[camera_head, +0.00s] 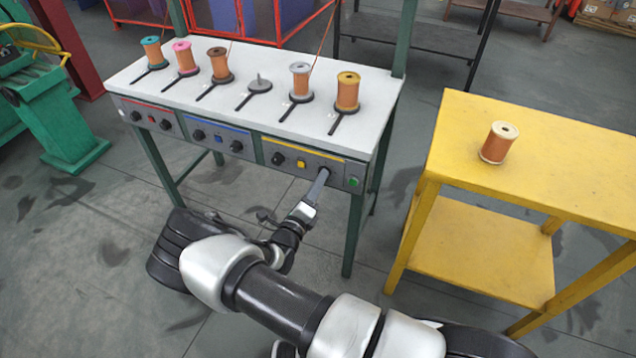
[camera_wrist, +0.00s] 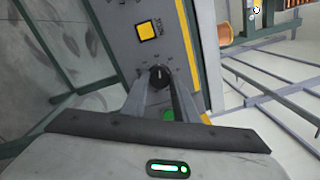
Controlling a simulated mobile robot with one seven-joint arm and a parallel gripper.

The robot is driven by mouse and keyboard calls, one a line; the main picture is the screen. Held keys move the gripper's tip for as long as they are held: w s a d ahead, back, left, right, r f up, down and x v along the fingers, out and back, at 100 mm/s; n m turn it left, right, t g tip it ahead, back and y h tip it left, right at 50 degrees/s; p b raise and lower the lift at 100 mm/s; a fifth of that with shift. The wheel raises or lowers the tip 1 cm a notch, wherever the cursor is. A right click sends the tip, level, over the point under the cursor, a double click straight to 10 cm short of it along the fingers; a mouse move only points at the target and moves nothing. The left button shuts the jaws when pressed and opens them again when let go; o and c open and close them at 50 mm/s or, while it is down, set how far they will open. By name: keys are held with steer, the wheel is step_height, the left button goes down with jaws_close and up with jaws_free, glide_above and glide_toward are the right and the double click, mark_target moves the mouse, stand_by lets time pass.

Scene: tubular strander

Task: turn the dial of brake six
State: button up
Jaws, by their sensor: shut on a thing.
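The dial of brake six (camera_wrist: 159,75) is a black knob on the grey yellow-striped panel (camera_head: 309,166), at the right end of the bench front. My gripper (camera_head: 323,176) reaches up to this knob from the front, and its fingers hide most of the knob in the head view. In the wrist view my gripper (camera_wrist: 158,84) has one finger on each side of the knob, shut on it. A pale mark shows on the knob's face. A square yellow button (camera_wrist: 147,31) sits beside it on the panel.
A green button (camera_head: 353,182) is just right of the dial; it is partly hidden behind a finger in the wrist view. The white bench top (camera_head: 225,97) carries several spools and one empty holder (camera_head: 260,85). A yellow table (camera_head: 560,165) with one spool (camera_head: 499,143) stands right.

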steer(key=shift+n, duration=0.5)
steer(key=shift+s+f, duration=0.1)
steer(key=o, duration=1.1)
steer(key=shift+c, duration=0.2)
steer(key=r+p+v, duration=0.1)
steer(key=v, duration=1.6)
steer(key=shift+s+f+p, duration=0.2)
steer(key=shift+f+p, duration=0.15)
steer(key=shift+f, duration=0.05)
